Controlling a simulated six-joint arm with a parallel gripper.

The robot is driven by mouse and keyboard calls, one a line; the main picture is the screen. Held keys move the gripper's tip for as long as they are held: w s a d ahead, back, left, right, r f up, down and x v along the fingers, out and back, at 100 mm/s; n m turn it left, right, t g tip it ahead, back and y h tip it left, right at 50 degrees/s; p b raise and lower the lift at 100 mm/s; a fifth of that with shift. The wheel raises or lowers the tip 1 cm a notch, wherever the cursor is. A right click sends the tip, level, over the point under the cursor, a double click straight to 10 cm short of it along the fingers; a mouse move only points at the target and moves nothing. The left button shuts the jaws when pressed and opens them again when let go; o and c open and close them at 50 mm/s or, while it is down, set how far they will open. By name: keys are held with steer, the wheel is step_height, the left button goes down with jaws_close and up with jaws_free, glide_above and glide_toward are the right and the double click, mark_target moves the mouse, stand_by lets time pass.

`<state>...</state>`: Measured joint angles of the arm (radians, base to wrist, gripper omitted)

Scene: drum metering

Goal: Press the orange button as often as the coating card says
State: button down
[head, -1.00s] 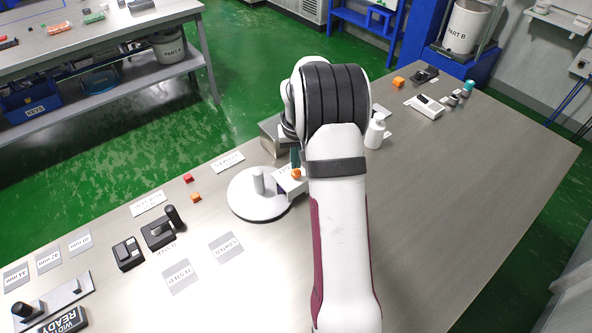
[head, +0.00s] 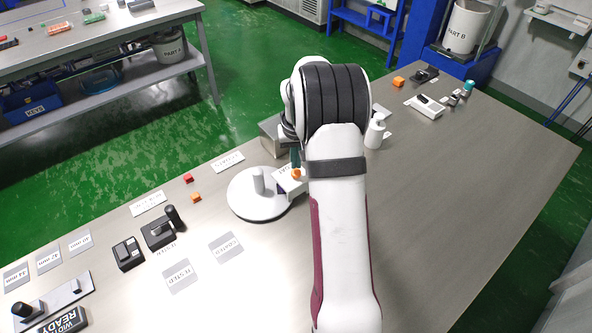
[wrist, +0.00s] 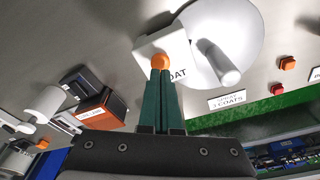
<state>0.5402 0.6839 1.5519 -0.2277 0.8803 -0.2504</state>
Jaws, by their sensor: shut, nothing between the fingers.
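The orange button (head: 297,173) sits on a small white block marked COAT, beside the round white disc. It also shows in the wrist view (wrist: 159,61). My gripper (head: 295,160) is shut and empty, with its green fingers pointing at the button. In the wrist view the fingertips (wrist: 161,72) overlap the button's near edge; I cannot tell whether they touch it. The coating card (wrist: 228,98) reads "3 COATS" on its lower line; the upper line is too small to read. It lies behind the disc in the head view (head: 227,161).
The white disc (head: 243,205) carries an upright grey peg (head: 258,181). A dark box with an orange front (wrist: 101,109) and a white bottle (head: 374,134) stand near my gripper. Small red (head: 188,179) and orange (head: 196,197) blocks lie to the left. The table's right side is mostly clear.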

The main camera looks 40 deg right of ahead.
mark_target(296, 172)
steer(key=shift+f, duration=0.15)
stand_by(0.3)
steer(key=shift+f, duration=1)
steer(key=shift+r, duration=3.55)
step_height(296, 172, down, 5)
steer(key=shift+r, duration=0.1)
